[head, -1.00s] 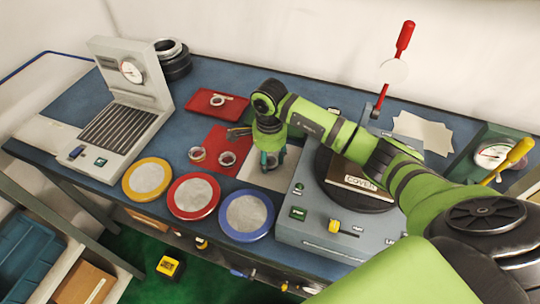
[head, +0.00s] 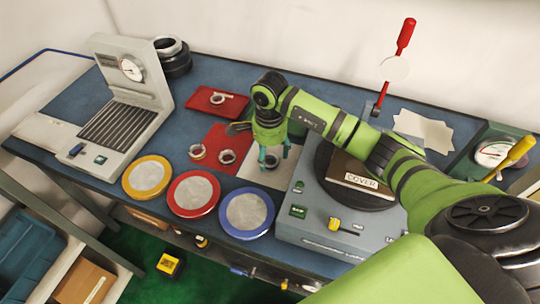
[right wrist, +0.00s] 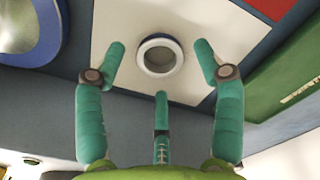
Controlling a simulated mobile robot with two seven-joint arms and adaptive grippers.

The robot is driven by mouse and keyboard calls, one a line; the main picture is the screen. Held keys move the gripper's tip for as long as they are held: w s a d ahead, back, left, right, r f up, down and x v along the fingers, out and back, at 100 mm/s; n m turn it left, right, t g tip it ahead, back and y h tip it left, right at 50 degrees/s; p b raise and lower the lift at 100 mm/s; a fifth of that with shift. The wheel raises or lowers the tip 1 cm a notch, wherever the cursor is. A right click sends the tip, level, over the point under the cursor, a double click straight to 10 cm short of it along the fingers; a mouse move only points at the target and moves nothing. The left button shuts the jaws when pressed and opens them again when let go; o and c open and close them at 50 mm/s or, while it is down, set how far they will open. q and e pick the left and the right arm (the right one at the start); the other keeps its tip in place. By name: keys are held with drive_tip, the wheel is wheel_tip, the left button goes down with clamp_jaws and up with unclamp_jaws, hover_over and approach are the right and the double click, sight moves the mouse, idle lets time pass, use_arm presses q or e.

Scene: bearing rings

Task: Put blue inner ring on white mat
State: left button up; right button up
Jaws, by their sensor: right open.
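The white mat (head: 256,178) lies on the blue bench between a red mat and the grey machine. It also shows in the right wrist view (right wrist: 118,22). My right gripper (head: 273,158) points down above this ring. Its three teal fingers (right wrist: 161,75) are spread, apart from the ring and empty. My left gripper is not in view.
Two rings (head: 227,157) lie on the red mat (head: 222,138) to the left. A red tray (head: 205,108) stands behind. Yellow, red and blue rimmed discs (head: 246,214) line the front edge. The grey machine (head: 320,228) with a cover stands close on the right.

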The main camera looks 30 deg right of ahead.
wheel_tip(320, 180, up, 11)
drive_tip(key=b, duration=0.2)
drive_tip(key=shift+f, duration=0.15)
idle(0.3)
